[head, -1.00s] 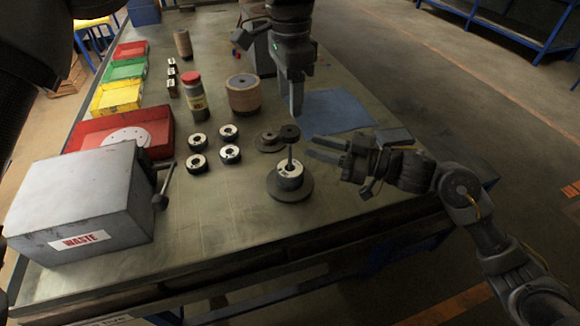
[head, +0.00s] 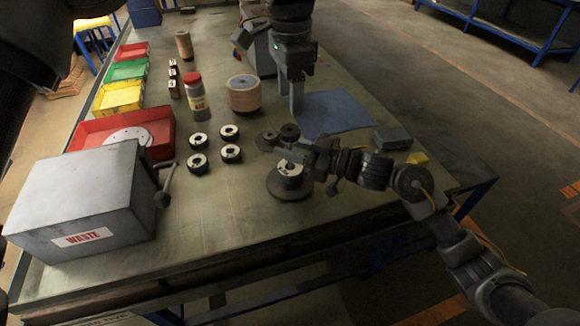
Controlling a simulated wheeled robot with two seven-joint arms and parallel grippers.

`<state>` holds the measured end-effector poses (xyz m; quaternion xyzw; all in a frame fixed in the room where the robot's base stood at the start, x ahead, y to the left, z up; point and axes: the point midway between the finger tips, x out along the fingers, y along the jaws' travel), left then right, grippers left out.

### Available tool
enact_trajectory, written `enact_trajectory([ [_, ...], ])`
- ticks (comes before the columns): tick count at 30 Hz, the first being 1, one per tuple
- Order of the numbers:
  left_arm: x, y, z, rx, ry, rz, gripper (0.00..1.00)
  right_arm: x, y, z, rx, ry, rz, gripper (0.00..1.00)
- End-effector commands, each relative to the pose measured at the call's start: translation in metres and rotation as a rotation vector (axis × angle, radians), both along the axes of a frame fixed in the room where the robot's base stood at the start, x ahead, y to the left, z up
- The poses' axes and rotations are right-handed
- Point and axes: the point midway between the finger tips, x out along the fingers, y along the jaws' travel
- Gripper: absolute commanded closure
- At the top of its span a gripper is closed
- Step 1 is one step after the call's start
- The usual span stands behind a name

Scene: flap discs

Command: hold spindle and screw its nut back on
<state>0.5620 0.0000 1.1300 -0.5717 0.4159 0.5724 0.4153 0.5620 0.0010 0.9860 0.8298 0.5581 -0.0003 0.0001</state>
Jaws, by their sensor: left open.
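The spindle stands on a dark round base (head: 288,187) near the table's middle, with a black-and-white flap disc (head: 290,168) around its lower part. My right gripper (head: 292,149) reaches in from the right at the spindle's upper rod and hides most of it. I cannot tell whether its jaws touch the rod. Two dark round pieces, one at the left (head: 267,141) and a smaller one (head: 290,131), show just behind; I cannot tell which is the nut. My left gripper (head: 290,108) is open and empty, pointing down above the table behind them.
Several small discs (head: 229,153) lie left of the spindle. A grey waste box (head: 75,205) stands front left. A red-capped bottle (head: 196,100), a tan disc stack (head: 243,93) and coloured bins (head: 122,97) stand farther back. A blue mat (head: 335,112) and grey block (head: 392,138) lie right.

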Motion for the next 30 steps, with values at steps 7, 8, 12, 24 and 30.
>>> enact_trajectory([
  [7,0.0,0.0,0.0,0.0,0.0,0.0,0.42,-0.0001,-0.0003,0.0,0.0,0.0,0.0,0.97],
  [8,0.0,0.0,0.0,0.0,0.0,0.0,0.42,-0.0002,-0.0004,0.0001,0.0,0.0,0.0,1.0],
  [12,0.0,0.0,0.0001,0.0,0.0,0.0,0.42,-0.0002,-0.0003,0.0,0.0,0.0,0.0,1.0],
  [24,0.0,-0.0001,0.0,-0.001,0.0,0.238,0.42,-0.0002,-0.0003,-0.0001,0.0,0.0,0.0,1.0],
  [30,0.0,-0.0001,0.0,0.0,0.0,0.387,0.42,-0.0003,-0.0003,-0.0002,0.0,0.0,0.0,1.0],
])
